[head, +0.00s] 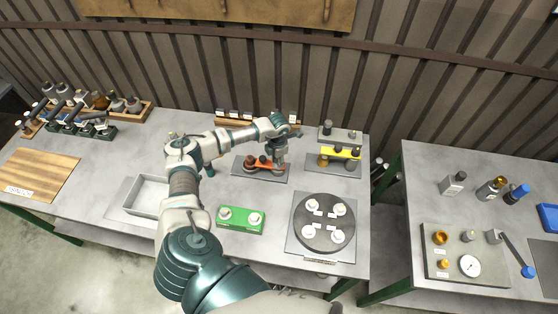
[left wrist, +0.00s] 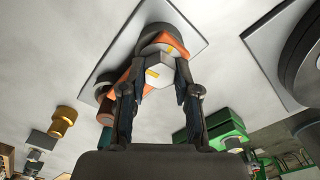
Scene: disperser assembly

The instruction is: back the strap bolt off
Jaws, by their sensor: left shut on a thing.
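The orange strap (head: 262,162) lies on a grey plate (head: 248,177) near the back middle of the table. My left gripper (head: 279,161) points down at the right end of the strap. In the left wrist view, the strap bolt (left wrist: 153,72) has a pale hex head with a yellow mark. My left gripper's fingers (left wrist: 159,90) are shut on the bolt head, one on each side. The orange strap (left wrist: 172,42) shows behind the head. The bolt's shank is hidden, so how far it is threaded cannot be seen. My right gripper is not in view.
A yellow strap fixture (head: 341,153) stands right of the orange one. In front are a green block (head: 240,218) and a black round plate (head: 325,240) with white-topped parts. A shallow tray (head: 131,196) lies left. Bare table separates these. A second table (head: 420,180) stands right, across a gap.

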